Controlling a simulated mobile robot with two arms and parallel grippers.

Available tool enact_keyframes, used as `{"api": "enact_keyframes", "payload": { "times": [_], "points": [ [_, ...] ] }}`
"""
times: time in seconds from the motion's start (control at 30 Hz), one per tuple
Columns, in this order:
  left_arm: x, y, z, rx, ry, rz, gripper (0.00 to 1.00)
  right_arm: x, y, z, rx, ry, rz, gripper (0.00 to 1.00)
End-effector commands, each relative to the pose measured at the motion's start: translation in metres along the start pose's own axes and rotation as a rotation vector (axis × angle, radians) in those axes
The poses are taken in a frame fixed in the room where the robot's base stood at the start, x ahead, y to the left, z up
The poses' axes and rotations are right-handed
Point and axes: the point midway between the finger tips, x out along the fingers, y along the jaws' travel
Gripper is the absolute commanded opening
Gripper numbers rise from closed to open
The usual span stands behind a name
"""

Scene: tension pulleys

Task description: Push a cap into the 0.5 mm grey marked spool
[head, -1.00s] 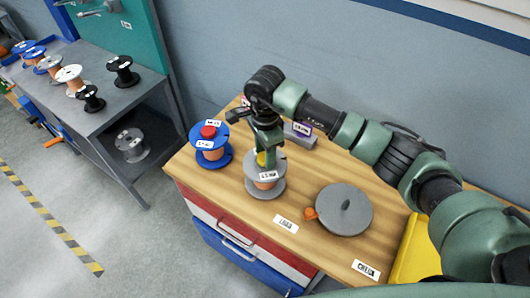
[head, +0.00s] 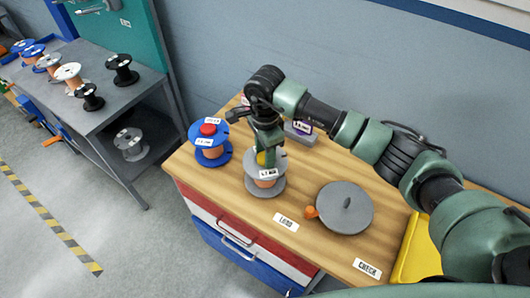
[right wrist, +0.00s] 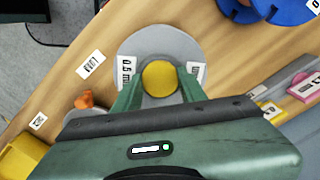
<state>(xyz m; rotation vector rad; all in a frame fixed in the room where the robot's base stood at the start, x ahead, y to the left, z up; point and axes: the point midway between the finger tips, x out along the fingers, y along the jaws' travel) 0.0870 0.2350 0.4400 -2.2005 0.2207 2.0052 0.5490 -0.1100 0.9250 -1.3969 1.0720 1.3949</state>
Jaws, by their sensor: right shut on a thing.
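The grey spool (head: 265,184) with copper-coloured winding stands upright on the wooden bench top. In the right wrist view its grey flange (right wrist: 165,37) carries a label reading 0.5 mm. A yellow cap (right wrist: 160,78) sits at the centre of this spool's top; its edge also shows in the head view (head: 261,158). My right gripper (right wrist: 160,88) points down over the spool and is shut on the yellow cap, one finger on each side. How deep the cap sits in the spool is hidden. My left gripper is not in view.
A blue spool (head: 209,157) with a red cap (head: 208,129) stands left of the grey one. A grey round device (head: 345,208) with an orange knob lies to the right, near a yellow tray (head: 412,250). A grey block with a purple-edged label (head: 303,127) is behind. More spools stand on a side shelf.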

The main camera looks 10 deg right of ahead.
Motion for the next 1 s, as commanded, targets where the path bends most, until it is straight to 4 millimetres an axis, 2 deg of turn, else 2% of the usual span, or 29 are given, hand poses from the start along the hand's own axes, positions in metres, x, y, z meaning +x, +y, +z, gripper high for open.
{"api": "enact_keyframes", "payload": {
  "times": [0.07, 0.1, 0.17, 0.43, 0.53, 0.83, 1.0],
  "points": [
    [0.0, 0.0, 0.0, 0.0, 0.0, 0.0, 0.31, 0.002, 0.001, 0.0, -0.001, 0.0, 0.004, 0.03],
    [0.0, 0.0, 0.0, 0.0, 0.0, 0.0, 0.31, 0.003, 0.001, 0.0, -0.001, 0.0, 0.005, 0.49],
    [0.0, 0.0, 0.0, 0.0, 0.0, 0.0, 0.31, 0.003, 0.002, 0.0, -0.001, 0.0, 0.005, 0.66],
    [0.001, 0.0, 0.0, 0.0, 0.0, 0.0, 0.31, 0.002, 0.001, 0.0, 0.0, 0.0, 0.005, 0.67],
    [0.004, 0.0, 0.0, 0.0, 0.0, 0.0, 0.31, -0.005, 0.001, 0.0, -0.001, 0.001, 0.002, 0.67],
    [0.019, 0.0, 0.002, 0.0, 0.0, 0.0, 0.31, -0.055, 0.0, 0.0, -0.002, 0.002, -0.002, 0.67],
    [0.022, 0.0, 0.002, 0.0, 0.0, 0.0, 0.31, -0.073, 0.0, 0.0, 0.0, 0.001, 0.001, 0.67]
  ]
}}
